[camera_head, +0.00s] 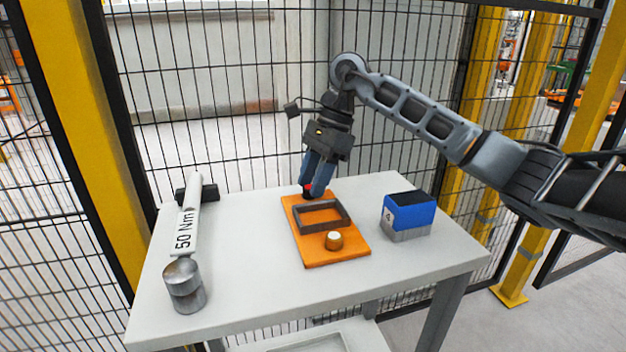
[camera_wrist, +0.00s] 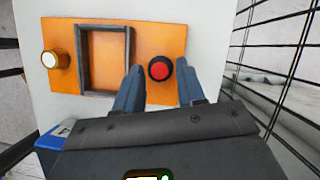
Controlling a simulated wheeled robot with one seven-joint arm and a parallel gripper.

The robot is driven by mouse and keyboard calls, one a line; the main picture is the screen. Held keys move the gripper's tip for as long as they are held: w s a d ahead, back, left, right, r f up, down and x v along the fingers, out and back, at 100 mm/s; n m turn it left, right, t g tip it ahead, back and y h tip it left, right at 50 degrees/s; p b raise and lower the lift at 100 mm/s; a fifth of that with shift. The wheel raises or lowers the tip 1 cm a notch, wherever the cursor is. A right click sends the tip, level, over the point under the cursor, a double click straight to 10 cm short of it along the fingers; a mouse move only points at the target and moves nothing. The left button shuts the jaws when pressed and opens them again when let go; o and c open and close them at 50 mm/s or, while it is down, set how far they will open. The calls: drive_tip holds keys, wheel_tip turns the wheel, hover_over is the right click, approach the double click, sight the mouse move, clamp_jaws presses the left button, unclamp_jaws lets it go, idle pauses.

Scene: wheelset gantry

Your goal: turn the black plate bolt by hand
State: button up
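The black bolt (camera_wrist: 160,69) has a red top and stands on the orange plate (camera_wrist: 168,36), at the plate's far end in the head view. My gripper (camera_head: 314,178) points down over that end. In the wrist view its two blue-grey fingers are apart, one on each side of the bolt, with a gap showing on both sides. The fingers hide part of the bolt in the head view. A second bolt with a white top and orange body (camera_head: 334,240) stands at the plate's near end. A dark rectangular frame (camera_head: 301,222) lies between the two bolts.
The plate lies on a light grey table (camera_head: 255,270). A blue and grey box (camera_head: 408,216) stands to its right. A white tool marked "50 Nm" (camera_head: 186,225) lies at left, by a metal cylinder (camera_head: 184,286). Wire fencing (camera_head: 230,150) stands close behind.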

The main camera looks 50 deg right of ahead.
drive_tip(key=shift+a+f, duration=0.1)
drive_tip(key=shift+f, duration=0.1)
clamp_jaws()
idle(0.3)
